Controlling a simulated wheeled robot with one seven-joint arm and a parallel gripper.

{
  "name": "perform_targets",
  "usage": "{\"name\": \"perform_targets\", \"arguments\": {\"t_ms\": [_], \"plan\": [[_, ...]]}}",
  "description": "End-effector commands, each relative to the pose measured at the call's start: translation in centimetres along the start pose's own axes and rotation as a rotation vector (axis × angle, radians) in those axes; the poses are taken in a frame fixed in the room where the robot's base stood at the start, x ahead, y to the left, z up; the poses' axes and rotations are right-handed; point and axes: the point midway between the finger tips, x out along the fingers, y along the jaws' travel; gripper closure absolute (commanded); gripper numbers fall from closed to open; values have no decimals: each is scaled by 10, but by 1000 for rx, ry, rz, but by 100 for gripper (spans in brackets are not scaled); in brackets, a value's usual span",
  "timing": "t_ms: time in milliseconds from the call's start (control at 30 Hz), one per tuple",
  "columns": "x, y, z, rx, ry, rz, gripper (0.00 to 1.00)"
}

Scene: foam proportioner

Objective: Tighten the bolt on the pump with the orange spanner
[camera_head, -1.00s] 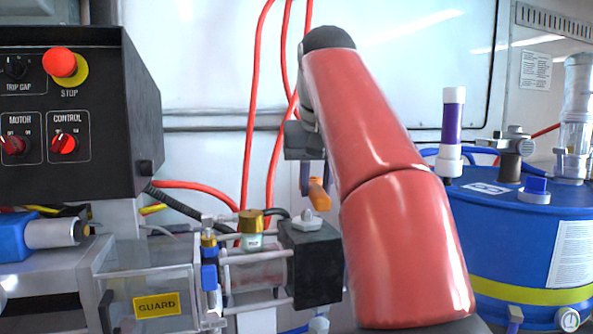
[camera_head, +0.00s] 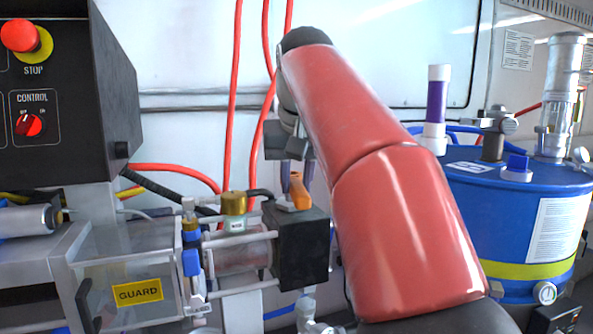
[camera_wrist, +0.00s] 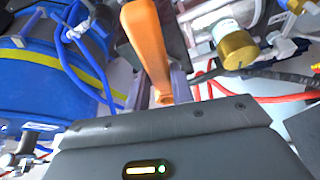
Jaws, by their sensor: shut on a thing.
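My gripper (camera_head: 291,172) is shut on the orange spanner (camera_head: 299,190), just above the pump's black block (camera_head: 303,250). In the wrist view the spanner (camera_wrist: 147,42) runs up and away from the fingers. In the head view its lower end is at the top of the black block, where the pale bolt sits. The bolt is mostly hidden behind the spanner, and I cannot tell whether the spanner is seated on it.
The dark control box (camera_head: 75,110) is at the left. A blue drum (camera_head: 510,220) stands at the right. Red hoses (camera_head: 236,95) hang behind.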

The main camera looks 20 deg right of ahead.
Motion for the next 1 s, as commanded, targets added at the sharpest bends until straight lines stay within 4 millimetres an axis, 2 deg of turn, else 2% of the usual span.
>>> {"name": "perform_targets", "arguments": {"t_ms": [500,1000], "plan": [[24,0,10,0,2,0,100],[28,0,11,1,2,0,100]]}}
